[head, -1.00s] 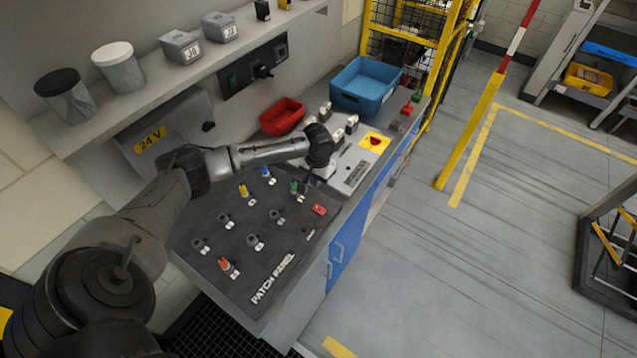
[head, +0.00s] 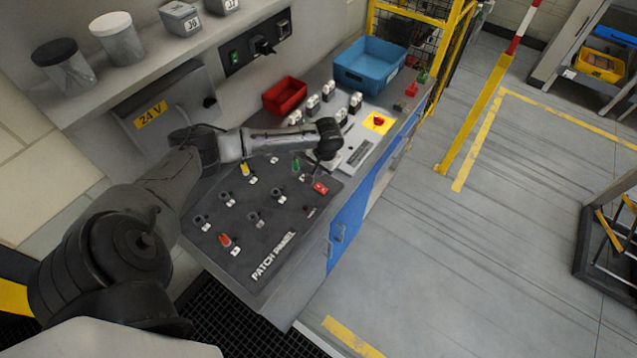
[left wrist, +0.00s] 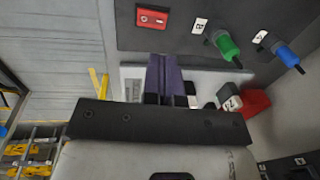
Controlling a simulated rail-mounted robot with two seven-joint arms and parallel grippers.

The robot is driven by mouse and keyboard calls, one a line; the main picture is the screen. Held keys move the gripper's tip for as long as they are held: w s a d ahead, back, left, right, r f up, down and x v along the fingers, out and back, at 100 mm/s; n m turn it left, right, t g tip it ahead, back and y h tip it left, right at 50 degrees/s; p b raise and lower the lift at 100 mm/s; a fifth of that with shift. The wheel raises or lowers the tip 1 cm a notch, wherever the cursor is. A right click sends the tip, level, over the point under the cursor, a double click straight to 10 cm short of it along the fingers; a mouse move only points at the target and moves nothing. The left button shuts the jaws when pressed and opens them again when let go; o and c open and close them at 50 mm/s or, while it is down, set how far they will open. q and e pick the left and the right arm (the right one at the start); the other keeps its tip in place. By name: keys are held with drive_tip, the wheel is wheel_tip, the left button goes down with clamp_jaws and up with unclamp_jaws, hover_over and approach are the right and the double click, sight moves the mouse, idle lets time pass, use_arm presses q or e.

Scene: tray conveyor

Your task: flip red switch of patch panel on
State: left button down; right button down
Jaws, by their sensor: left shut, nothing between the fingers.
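The patch panel (head: 285,228) is a dark grey board with colored plugs and white number labels on the bench. Its red switch (head: 320,188) is a small red block near the panel's right edge, and it shows in the left wrist view (left wrist: 152,17) at the top. My left gripper (head: 314,176) is by that edge, close to the switch and the green plug (head: 296,165), partly hidden by my wrist. In the left wrist view its fingers (left wrist: 165,68) are shut and empty, pointing towards the switch with a gap in the picture. My right gripper is not in view.
Blue (left wrist: 290,53) and green (left wrist: 228,45) plugs stand beside the switch in the left wrist view. Behind are a red bin (head: 285,96), a blue bin (head: 369,67) and a light panel with a red button (head: 379,121).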

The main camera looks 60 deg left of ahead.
sight(317, 187)
use_arm(q)
drive_tip(key=f, duration=0.5)
drive_tip(key=a+f, duration=0.1)
drive_tip(key=f, duration=0.2)
drive_tip(key=shift+s, duration=0.2)
drive_tip(key=shift+f, duration=0.6)
drive_tip(key=shift+f, duration=0.1)
drive_tip(key=shift+s+a+f+h, duration=0.1)
drive_tip(key=shift+f+h, duration=0.25)
drive_tip(key=shift+h, duration=0.05)
drive_tip(key=shift+s+a+r, duration=0.1)
